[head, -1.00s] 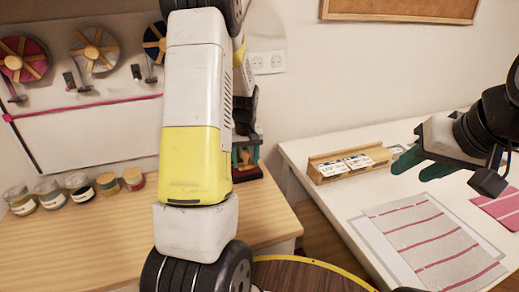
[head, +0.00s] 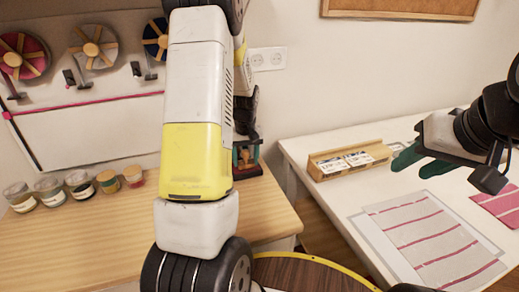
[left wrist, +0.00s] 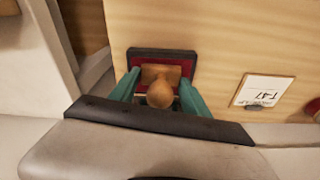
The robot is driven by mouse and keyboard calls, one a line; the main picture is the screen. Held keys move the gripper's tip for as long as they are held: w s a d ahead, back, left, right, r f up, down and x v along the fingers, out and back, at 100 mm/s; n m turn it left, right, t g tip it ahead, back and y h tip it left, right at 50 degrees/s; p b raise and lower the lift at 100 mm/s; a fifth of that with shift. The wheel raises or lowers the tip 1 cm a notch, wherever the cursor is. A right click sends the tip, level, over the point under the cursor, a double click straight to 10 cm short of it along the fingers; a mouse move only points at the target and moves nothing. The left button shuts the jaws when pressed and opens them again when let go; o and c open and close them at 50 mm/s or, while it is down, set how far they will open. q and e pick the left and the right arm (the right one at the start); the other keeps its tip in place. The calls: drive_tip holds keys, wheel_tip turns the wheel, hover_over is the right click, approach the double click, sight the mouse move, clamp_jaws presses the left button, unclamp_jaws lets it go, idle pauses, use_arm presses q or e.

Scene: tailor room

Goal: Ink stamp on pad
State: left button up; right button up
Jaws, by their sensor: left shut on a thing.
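My left gripper (left wrist: 157,92) is shut on a wooden stamp (left wrist: 160,93) with a round knob handle; its teal fingers are on either side of it. The stamp is over the red ink pad (left wrist: 184,69) in its black case; whether it touches the pad is hard to tell. In the head view my left arm hides most of this, with a bit of the gripper (head: 246,152) showing above the dark pad case (head: 250,172) on the wooden table. My right gripper (head: 421,162) is open and empty above the white table.
A white card (left wrist: 263,90) lies right of the pad in the left wrist view. Several jars (head: 80,185) stand on the wooden table (head: 100,235). The white table (head: 340,205) holds a wooden card tray (head: 348,162) and striped cloth (head: 430,236).

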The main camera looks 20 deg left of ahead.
use_arm(q)
drive_tip(key=shift+s+f, duration=0.1)
drive_tip(key=shift+f, duration=0.25)
idle(0.3)
drive_tip(key=shift+s+f, duration=0.1)
drive_tip(key=shift+f, duration=0.2)
clamp_jaws()
drive_tip(key=shift+d, duration=0.1)
drive_tip(key=shift+w+r, duration=0.2)
drive_tip(key=shift+r, duration=3.45)
